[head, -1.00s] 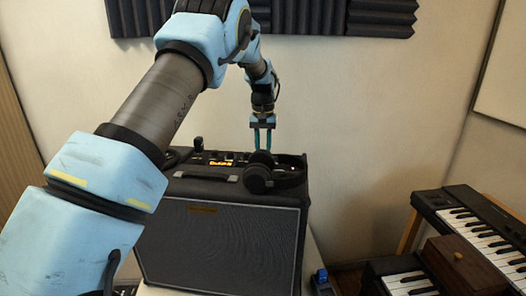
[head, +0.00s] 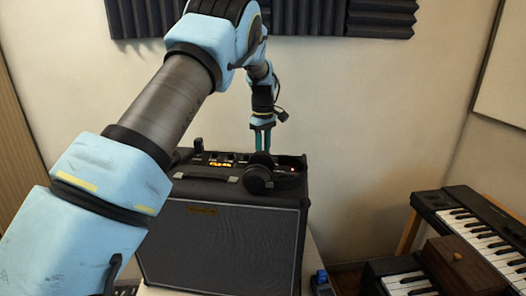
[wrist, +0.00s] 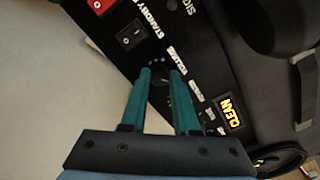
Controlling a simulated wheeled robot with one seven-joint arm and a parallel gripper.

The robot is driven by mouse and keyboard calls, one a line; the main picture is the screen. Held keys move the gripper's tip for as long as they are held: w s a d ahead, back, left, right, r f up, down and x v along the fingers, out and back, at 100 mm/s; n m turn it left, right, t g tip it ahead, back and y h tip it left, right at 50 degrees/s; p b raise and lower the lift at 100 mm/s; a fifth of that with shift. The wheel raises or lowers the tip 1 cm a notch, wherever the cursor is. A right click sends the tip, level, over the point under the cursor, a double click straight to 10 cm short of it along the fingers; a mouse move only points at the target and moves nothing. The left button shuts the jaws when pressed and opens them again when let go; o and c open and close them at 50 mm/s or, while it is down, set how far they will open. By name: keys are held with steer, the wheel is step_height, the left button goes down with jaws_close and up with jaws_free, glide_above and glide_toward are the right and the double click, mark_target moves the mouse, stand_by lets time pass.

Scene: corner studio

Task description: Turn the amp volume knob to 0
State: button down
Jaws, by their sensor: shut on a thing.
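The black guitar amp (head: 225,240) stands in front of me with its control panel on top. My gripper (head: 263,148) points down at the back of that panel, behind the headphones. In the wrist view its two teal fingers (wrist: 161,76) are shut on the small dark volume knob (wrist: 160,78), one on each side. The VOLUME lettering lies right beside the knob. The knob is mostly hidden between the fingers, and I cannot read its setting. In the head view the headphones and fingers hide the knob.
Black headphones (head: 258,180) rest on the amp top, close in front of my gripper. Keyboards (head: 485,230) stand at the right.

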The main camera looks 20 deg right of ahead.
steer(key=shift+n, duration=0.5)
steer(key=c, duration=0.7)
jaws_free()
steer(key=shift+o, duration=0.2)
step_height(320, 180, up, 11)
steer(key=b, duration=0.3)
steer(key=shift+f, duration=0.1)
